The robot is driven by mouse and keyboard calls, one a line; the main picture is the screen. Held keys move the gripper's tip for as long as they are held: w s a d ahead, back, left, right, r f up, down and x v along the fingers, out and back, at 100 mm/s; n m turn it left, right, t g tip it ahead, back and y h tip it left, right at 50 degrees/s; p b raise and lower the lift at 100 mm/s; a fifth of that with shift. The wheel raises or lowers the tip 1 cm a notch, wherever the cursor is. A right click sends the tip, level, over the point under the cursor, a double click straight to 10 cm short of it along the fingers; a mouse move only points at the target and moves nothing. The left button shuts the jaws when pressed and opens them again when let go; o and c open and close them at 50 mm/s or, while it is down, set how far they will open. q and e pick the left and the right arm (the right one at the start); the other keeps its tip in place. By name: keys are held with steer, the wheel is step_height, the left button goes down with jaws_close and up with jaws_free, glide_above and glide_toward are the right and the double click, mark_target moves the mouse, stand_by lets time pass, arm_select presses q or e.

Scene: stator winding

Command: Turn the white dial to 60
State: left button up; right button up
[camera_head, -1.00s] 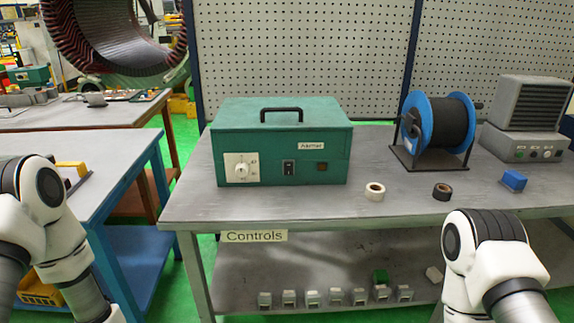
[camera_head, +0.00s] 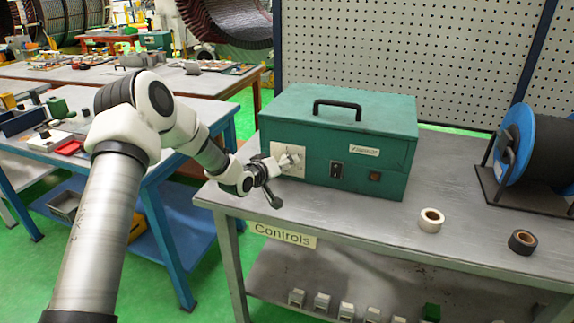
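The green heater box (camera_head: 340,140) with a black top handle stands on the grey bench. The white dial's pale square plate (camera_head: 284,149) is at the left of its front face. My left arm reaches in from the left. Its gripper (camera_head: 285,162) is right in front of the plate, at the dial. The gripper covers most of the dial, so its setting and numbers cannot be read. Whether the fingers touch or hold the dial is too small to tell. My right gripper is out of view.
A black switch (camera_head: 336,170) is right of the dial. A white tape roll (camera_head: 431,220), a dark tape roll (camera_head: 522,242) and a blue cable reel (camera_head: 516,145) are farther right. The bench front edge runs below the gripper. A blue table (camera_head: 205,110) stands left.

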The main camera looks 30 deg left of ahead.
arm_select(q)
steer(key=shift+w+a+f, duration=0.1)
steer(key=shift+w+f, duration=0.15)
steer(key=shift+w, duration=0.1)
steer(key=shift+s+a, duration=0.1)
steer(key=shift+a, duration=0.05)
steer(key=shift+s+r, duration=0.15)
steer(key=shift+s, duration=0.1)
steer(key=c, duration=1.1)
steer(key=shift+r, duration=0.1)
steer(key=shift+c, duration=0.2)
